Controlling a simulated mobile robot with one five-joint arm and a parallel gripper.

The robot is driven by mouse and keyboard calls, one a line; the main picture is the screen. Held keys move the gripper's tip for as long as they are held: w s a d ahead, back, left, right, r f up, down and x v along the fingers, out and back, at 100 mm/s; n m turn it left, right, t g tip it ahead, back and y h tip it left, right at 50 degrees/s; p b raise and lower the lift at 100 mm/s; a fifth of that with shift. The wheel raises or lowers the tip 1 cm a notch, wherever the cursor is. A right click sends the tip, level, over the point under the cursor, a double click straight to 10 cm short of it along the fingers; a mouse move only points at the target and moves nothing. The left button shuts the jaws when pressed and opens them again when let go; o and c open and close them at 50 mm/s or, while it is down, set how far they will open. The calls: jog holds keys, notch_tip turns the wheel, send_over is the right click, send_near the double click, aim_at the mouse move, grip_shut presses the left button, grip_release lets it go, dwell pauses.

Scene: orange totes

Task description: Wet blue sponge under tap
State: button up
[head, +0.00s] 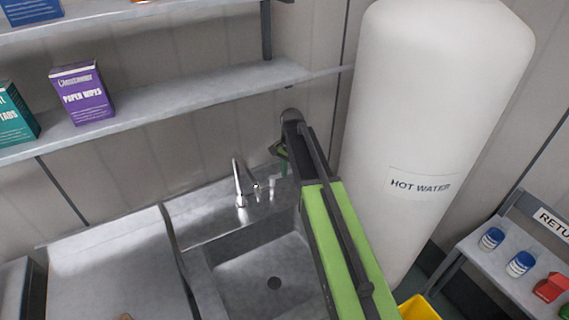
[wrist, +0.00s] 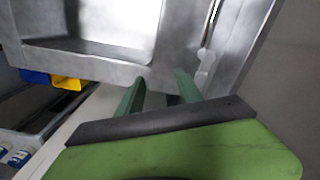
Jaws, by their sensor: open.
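The chrome tap (head: 241,185) stands at the back edge of the metal sink (head: 225,290), its spout over the basin side. The sink also shows at the top of the wrist view (wrist: 110,68), with what looks like the tap (wrist: 211,22) to the right. My gripper (wrist: 160,85) is open and empty, its two green fingers apart near the sink's rim. In the head view my arm reaches up past the right of the sink, and my gripper is mostly hidden behind it. I see no blue sponge in either view.
A white hot water tank (head: 430,120) stands close to the right of my arm. A yellow bin (head: 418,308) and a side table (head: 490,265) are lower right. The counter (head: 115,265) left of the sink looks mostly clear.

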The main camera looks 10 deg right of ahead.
jog(key=w+m, duration=0.1)
jog(key=w, duration=0.2)
jog(key=w+r+m, duration=0.1)
jog(key=w+m, duration=0.1)
jog(key=w, duration=0.1)
jog(key=w+r+m+p, duration=0.1)
jog(key=w, duration=0.2)
jog(key=shift+w+r+m, duration=0.1)
jog(key=shift+m, duration=0.3)
jog(key=shift+f+b, duration=0.55)
jog(key=shift+f, duration=0.1)
notch_tip(320, 180, down, 6)
jog(key=b, duration=0.6)
jog(key=shift+f, duration=0.25)
jog(key=shift+r, duration=0.1)
grip_shut()
jog(key=shift+s, duration=0.2)
